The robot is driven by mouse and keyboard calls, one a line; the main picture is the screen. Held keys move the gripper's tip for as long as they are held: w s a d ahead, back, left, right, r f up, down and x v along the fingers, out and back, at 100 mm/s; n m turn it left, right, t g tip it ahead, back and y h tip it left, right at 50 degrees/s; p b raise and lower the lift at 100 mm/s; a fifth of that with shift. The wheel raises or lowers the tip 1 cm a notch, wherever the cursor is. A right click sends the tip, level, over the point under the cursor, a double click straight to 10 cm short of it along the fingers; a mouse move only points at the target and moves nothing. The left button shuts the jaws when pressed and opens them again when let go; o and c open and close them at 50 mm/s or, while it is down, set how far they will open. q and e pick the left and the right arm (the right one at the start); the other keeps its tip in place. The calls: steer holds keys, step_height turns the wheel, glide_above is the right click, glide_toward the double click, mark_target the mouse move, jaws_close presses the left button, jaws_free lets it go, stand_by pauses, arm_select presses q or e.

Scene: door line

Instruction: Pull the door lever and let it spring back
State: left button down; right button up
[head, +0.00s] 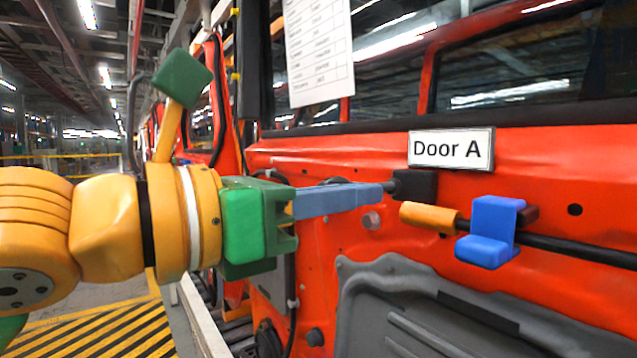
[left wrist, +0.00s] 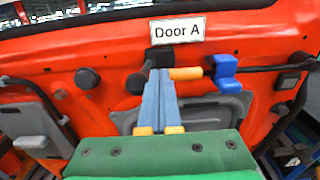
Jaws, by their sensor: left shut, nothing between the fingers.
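In the left wrist view, a dark arm with a rounded knob (left wrist: 135,83) runs down and left from this mount (left wrist: 160,57); I take this as the lever. My left gripper (head: 383,194) has its long blue fingers together, with nothing between them. Its tips also show in the left wrist view (left wrist: 160,73), close below the mount and right of the knob. I cannot tell whether they touch the lever. My right gripper is in neither view.
An orange cylinder (head: 430,217) and a blue clip (head: 488,232) sit on a black bar right of the fingertips. A grey panel (head: 385,275) covers the lower door. A paper sheet (head: 319,50) hangs above. Yellow-striped floor (head: 100,330) lies at lower left.

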arm_select(q)
steer(key=shift+w+a+p, duration=0.2)
steer(key=shift+w+a, duration=0.05)
steer(key=shift+w, duration=0.3)
steer(key=shift+w+a+p, duration=0.2)
steer(key=shift+w+a, duration=0.05)
steer(key=shift+w, duration=0.25)
steer(key=s+a+b, duration=0.5)
steer(key=s, duration=0.5)
stand_by(0.4)
steer(key=shift+a, duration=0.1)
